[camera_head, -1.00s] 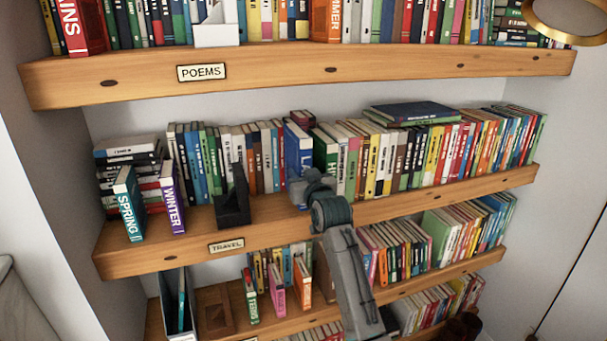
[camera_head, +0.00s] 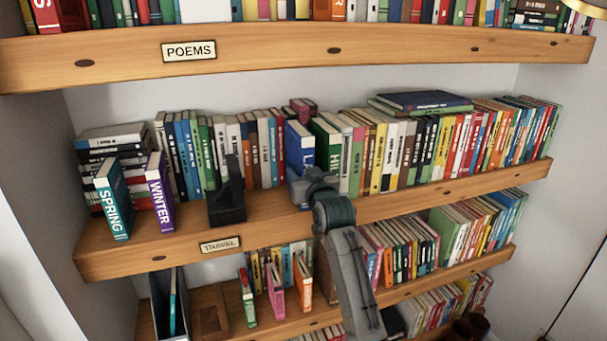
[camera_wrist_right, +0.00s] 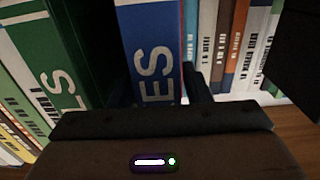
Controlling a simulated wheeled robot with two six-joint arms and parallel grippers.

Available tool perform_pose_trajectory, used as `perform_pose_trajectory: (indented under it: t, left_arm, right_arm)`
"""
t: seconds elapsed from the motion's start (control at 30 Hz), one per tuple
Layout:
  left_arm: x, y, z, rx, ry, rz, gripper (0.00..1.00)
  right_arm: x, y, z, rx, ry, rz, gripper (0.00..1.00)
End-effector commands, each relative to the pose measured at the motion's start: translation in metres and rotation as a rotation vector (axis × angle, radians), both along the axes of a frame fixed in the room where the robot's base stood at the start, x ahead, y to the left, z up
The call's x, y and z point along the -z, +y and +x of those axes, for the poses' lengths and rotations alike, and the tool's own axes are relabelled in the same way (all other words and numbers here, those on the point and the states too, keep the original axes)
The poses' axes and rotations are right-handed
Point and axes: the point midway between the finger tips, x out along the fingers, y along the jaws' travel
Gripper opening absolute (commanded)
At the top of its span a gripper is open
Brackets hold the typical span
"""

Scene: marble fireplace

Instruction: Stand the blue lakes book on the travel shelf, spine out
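The blue lakes book (camera_head: 299,145) stands upright in the row on the travel shelf (camera_head: 150,255), spine facing out, a little forward of its neighbours. Its spine shows "LA" in the head view and "ES" in the right wrist view (camera_wrist_right: 155,55). The travel label (camera_head: 220,244) is on the shelf edge. My left gripper is not in view.
A green book (camera_head: 326,150) stands right of the blue one, with a long row beyond. Several upright books stand to its left. A black bookend (camera_head: 228,200) and the Spring (camera_head: 112,200) and Winter (camera_head: 159,195) books stand forward. The poems shelf (camera_head: 270,50) is above.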

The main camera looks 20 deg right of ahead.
Motion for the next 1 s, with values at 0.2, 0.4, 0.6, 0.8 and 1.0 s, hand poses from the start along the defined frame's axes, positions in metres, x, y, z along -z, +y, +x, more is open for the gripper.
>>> perform_pose_trajectory:
  t: [0.2, 0.4, 0.6, 0.8, 1.0]
  left_arm:
    - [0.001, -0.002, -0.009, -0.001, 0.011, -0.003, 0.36]
    - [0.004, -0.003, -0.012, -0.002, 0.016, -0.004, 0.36]
    - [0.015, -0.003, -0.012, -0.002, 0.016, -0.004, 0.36]
    - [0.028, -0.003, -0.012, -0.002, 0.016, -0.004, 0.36]
    - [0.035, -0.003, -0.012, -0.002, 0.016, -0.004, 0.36]
  right_arm:
    - [0.000, 0.000, 0.000, 0.000, -0.001, 0.000, 0.53]
    - [0.001, 0.000, -0.005, 0.000, -0.001, 0.000, 0.53]
    - [0.003, -0.001, -0.034, 0.000, -0.003, 0.000, 0.53]
    - [0.002, -0.003, -0.075, 0.000, -0.004, 0.000, 0.53]
    - [0.001, -0.004, -0.107, 0.000, -0.002, 0.000, 0.53]
